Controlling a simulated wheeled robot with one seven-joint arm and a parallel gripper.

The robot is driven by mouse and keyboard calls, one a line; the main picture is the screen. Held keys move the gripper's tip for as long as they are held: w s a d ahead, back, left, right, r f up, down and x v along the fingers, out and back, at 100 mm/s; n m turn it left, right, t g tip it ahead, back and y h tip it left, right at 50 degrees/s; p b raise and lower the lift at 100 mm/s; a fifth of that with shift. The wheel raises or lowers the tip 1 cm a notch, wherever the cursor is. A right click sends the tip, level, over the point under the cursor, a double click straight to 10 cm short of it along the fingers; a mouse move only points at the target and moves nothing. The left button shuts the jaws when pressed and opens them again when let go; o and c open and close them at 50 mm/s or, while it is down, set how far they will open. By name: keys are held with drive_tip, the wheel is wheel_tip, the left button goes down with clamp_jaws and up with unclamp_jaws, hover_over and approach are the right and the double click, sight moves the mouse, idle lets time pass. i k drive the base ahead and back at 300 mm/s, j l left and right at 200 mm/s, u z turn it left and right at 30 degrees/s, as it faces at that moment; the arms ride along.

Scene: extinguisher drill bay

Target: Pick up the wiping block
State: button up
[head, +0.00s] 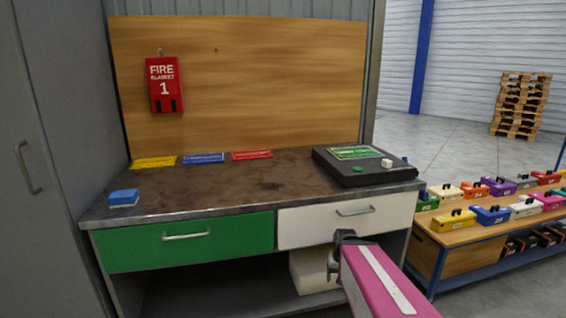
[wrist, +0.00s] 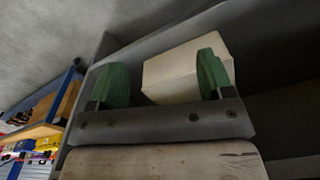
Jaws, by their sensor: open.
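The wiping block (head: 124,198) is a small blue block with a pale lower layer. In the head view it lies at the front left of the dark worktop (head: 230,185), near the left edge. My gripper (head: 338,258) is low in front of the bench, below the white drawer and well to the right of the block. In the wrist view my gripper (wrist: 160,80) shows two green fingers spread apart with nothing held between them. The wiping block is not in the wrist view.
A white box (head: 312,272) sits on the shelf under the white drawer (head: 345,218). A green drawer (head: 185,243) is left of it. Coloured labels (head: 203,158) lie at the back. The middle worktop is clear.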

sight(129, 197)
drive_tip(key=j+u, duration=0.1)
drive_tip(key=u, duration=0.8)
drive_tip(key=i+u, duration=0.1)
drive_tip(key=u, duration=0.35)
drive_tip(key=i+l+u, duration=0.15)
drive_tip(key=u, duration=0.45)
